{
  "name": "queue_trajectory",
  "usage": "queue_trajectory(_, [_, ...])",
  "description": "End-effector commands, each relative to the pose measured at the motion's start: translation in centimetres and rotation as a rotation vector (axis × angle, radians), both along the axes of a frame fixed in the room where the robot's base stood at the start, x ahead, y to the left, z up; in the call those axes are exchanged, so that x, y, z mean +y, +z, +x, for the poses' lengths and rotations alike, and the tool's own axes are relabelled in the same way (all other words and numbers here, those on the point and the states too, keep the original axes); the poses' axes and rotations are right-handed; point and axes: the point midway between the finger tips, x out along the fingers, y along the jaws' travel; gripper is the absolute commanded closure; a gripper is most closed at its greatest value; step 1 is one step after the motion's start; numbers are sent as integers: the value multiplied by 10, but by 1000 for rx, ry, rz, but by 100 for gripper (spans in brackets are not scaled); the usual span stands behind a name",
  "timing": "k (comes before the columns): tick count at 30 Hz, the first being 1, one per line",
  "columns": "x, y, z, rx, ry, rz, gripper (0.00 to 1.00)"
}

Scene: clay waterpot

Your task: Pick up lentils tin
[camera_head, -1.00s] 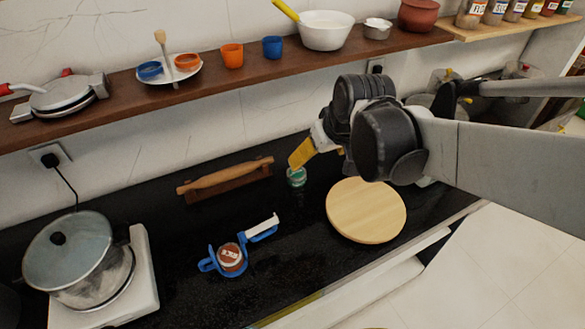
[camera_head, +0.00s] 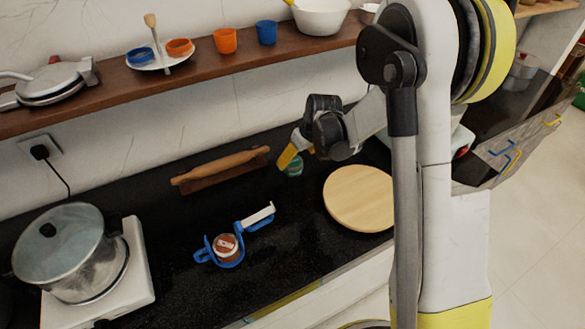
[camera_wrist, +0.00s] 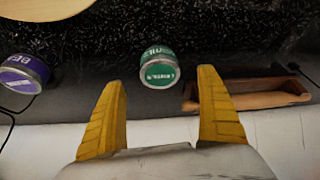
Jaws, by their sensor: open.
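A small tin with a green label (camera_wrist: 158,68) stands on the black counter; its print is too small to read surely as lentils. It also shows in the head view (camera_head: 294,167), partly hidden by my gripper. My gripper (camera_wrist: 161,76) is open and empty, with its yellow fingers pointing toward the green tin. In the wrist view the tin shows between the fingertips, slightly beyond them; contact is not visible. In the head view my gripper (camera_head: 288,156) is close beside and above the tin.
A purple tin (camera_wrist: 24,73) stands left of the green one in the wrist view. A rolling pin (camera_head: 222,168) on its holder and a round wooden board (camera_head: 358,197) lie nearby. A shelf (camera_head: 200,75) runs above the counter. A pot (camera_head: 70,250) stands at left.

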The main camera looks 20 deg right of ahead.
Motion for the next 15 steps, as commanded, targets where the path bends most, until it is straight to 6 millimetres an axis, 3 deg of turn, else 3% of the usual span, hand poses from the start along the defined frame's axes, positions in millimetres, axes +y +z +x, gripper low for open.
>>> queue_trajectory(15, [8,-51,21,0,0,0,14])
